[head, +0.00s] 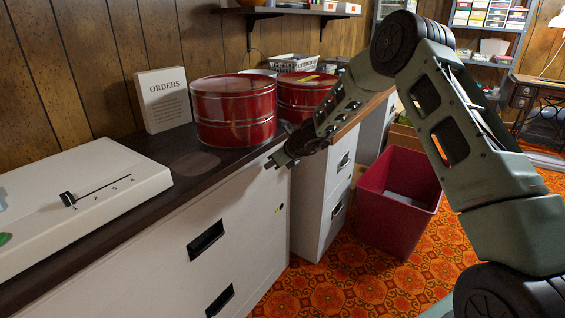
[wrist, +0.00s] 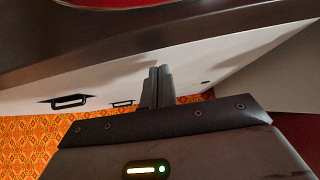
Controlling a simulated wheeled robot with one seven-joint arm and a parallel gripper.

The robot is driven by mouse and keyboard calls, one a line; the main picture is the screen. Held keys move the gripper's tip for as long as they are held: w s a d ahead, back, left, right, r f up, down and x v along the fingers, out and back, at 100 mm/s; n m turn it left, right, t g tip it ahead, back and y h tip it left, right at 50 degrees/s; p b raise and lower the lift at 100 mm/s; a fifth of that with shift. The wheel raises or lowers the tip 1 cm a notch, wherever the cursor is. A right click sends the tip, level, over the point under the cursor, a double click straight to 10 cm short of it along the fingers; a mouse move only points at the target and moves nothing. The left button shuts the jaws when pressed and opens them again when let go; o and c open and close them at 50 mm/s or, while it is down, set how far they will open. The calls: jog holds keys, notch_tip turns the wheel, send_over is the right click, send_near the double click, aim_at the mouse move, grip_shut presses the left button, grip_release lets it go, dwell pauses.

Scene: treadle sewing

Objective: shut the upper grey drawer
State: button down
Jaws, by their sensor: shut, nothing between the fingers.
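The near pale grey cabinet has an upper drawer front (head: 235,215) with a dark recessed handle (head: 206,240). A lower handle (head: 219,299) shows below it. The upper front looks about flush with the face around it; I see no clear gap. My gripper (head: 274,161) is shut and empty, close to the upper far end of this cabinet face, just under the dark worktop. In the wrist view the shut fingers (wrist: 160,72) point at the pale face (wrist: 125,82); I cannot tell whether they touch it.
Red tins (head: 235,112) and an "ORDERS" sign (head: 164,100) stand on the dark worktop (head: 110,215). A second pale cabinet (head: 307,205) with two handles stands beyond. A red bin (head: 397,200) stands on the orange patterned carpet (head: 320,285), which is open in front of the near cabinet.

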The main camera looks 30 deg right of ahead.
jog(key=shift+w+a+r, duration=0.15)
jog(key=shift+w+a, duration=0.3)
jog(key=shift+w, duration=0.3)
jog(key=shift+a, duration=0.1)
